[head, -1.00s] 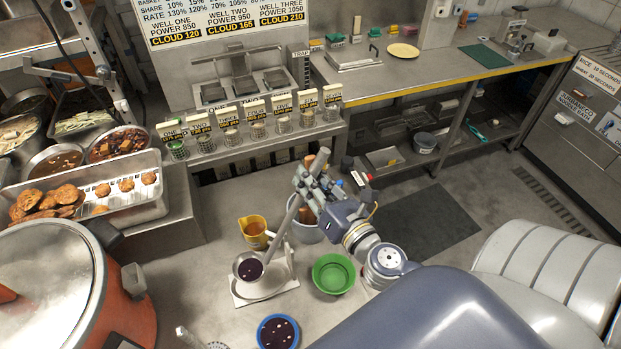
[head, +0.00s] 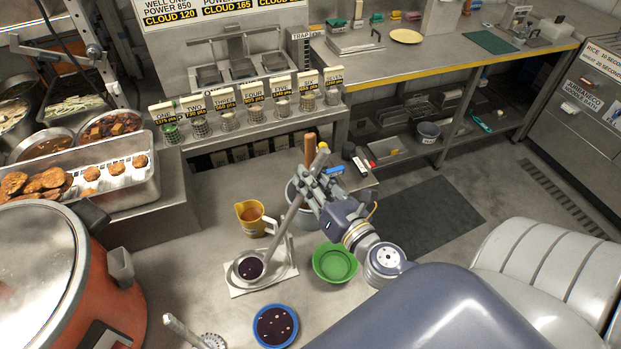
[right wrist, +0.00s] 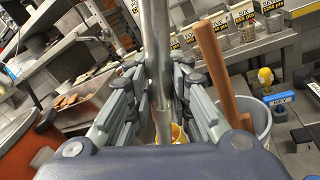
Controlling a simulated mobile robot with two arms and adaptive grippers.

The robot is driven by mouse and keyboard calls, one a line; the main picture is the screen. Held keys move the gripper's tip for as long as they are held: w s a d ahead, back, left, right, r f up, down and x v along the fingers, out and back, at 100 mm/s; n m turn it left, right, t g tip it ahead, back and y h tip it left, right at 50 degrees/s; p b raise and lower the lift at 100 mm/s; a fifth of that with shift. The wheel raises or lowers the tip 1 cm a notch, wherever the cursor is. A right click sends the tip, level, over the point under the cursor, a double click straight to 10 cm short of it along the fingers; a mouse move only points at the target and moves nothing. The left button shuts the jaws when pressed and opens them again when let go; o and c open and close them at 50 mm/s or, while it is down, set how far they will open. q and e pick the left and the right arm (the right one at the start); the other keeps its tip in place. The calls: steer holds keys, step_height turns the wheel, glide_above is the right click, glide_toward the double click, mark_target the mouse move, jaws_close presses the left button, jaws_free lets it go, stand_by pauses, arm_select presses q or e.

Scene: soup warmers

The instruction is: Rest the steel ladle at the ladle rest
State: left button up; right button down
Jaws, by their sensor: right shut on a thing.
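My right gripper (head: 312,188) is shut on the long grey handle of the steel ladle (head: 285,232). The ladle slants down to the left, and its round bowl holds a dark purple liquid. In the head view the bowl lies over the pale square ladle rest (head: 284,276); I cannot tell whether it touches. In the right wrist view the handle (right wrist: 160,50) runs between the fingers, and the ladle's bowl is hidden. My left gripper is not in view.
A yellow jug (head: 250,222) stands just behind the rest, and a green bowl (head: 335,263) to its right. A blue-rimmed bowl (head: 275,327) is in front. A grey pot (head: 294,200) with a wooden-handled tool (head: 310,150) stands close behind my gripper.

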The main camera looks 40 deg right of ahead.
steer(key=shift+f+b, duration=0.25)
steer(key=shift+b, duration=0.05)
stand_by(0.5)
steer(key=c, duration=1.4)
jaws_free()
steer(key=shift+o, duration=0.2)
steer(key=shift+s, duration=0.1)
steer(key=s, duration=0.7)
steer(key=shift+s, duration=0.4)
steer(key=shift+a, duration=0.1)
